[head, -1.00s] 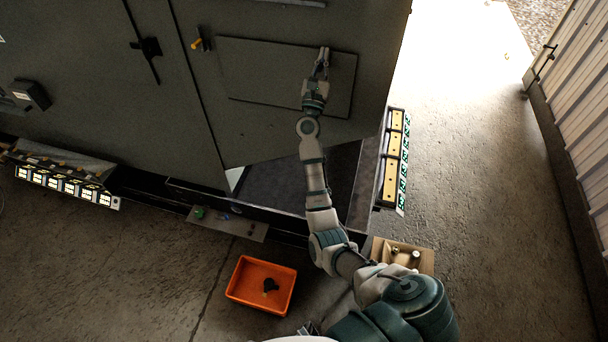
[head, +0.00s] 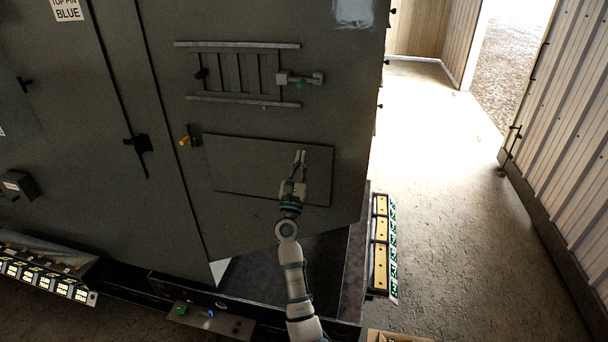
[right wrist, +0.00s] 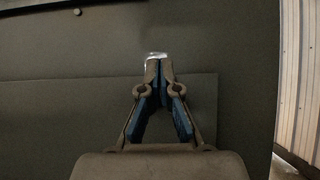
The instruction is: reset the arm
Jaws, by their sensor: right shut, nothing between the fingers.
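My right gripper (head: 299,158) is in front of the grey enclosure door (head: 250,220), over a raised rectangular panel (head: 240,165). In the right wrist view its fingertips (right wrist: 158,62) meet and hold nothing. The plain grey door fills most of the right wrist view. I cannot tell whether the fingertips touch the door. My right arm reaches up from the bottom of the head view. My left gripper is not in view.
A ladder-like rack (head: 240,72) with a green-marked latch (head: 300,82) is above the panel. A yellow-tipped handle (head: 184,141) is at its left. A strip of yellow blocks (head: 381,245) stands right of the enclosure. Open floor (head: 450,200) lies between it and the corrugated wall (head: 575,130).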

